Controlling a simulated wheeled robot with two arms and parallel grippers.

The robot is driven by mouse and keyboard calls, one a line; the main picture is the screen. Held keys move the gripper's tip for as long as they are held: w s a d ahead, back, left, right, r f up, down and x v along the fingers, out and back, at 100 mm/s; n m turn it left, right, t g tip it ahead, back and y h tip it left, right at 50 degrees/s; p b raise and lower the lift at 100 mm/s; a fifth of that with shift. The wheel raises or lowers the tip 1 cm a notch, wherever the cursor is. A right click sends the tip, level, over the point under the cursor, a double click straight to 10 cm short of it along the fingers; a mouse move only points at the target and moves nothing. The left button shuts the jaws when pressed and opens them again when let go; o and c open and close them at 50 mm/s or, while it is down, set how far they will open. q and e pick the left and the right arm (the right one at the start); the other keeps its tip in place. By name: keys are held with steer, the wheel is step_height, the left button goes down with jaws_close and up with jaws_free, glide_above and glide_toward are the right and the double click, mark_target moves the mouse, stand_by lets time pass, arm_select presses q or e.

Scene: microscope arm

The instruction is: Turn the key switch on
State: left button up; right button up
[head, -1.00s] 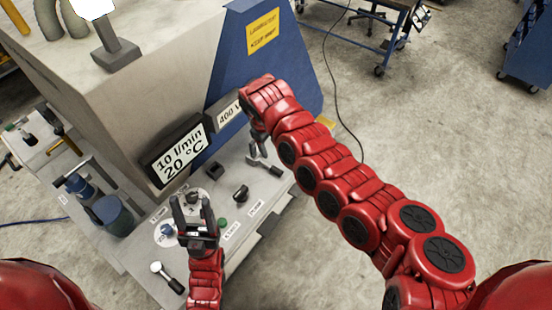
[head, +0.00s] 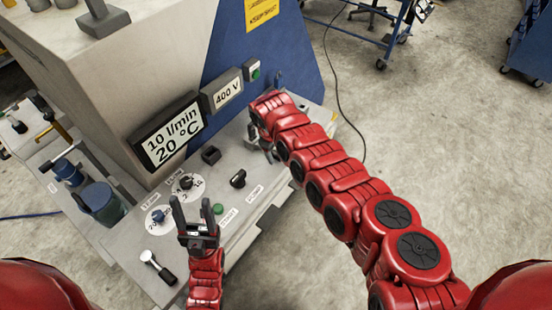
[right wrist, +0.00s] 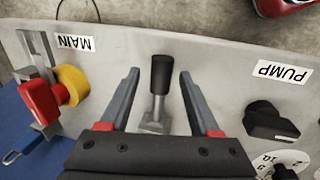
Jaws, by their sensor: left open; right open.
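No part reads clearly as a key switch. My right gripper (head: 265,148) points down at the console's right end. In the right wrist view its open fingers (right wrist: 159,76) stand on either side of a metal lever with a black grip (right wrist: 161,74), with gaps on both sides. A red and yellow rotary switch (right wrist: 60,91) by a MAIN label lies to its left. A black knob (right wrist: 270,123) by a PUMP label lies to its right; the head view shows it too (head: 238,179). My left gripper (head: 190,205) is open and empty above the console's front.
The console (head: 125,250) carries round dials (head: 187,184), a green button (head: 218,208) and another lever (head: 158,267). Displays reading 10 l/min, 20 °C (head: 172,135) and 400 V (head: 226,91) rise behind. Blue cylinders (head: 98,202) stand at left.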

steer(key=shift+s+f, duration=0.1)
jaws_close()
stand_by(0.4)
stand_by(1.1)
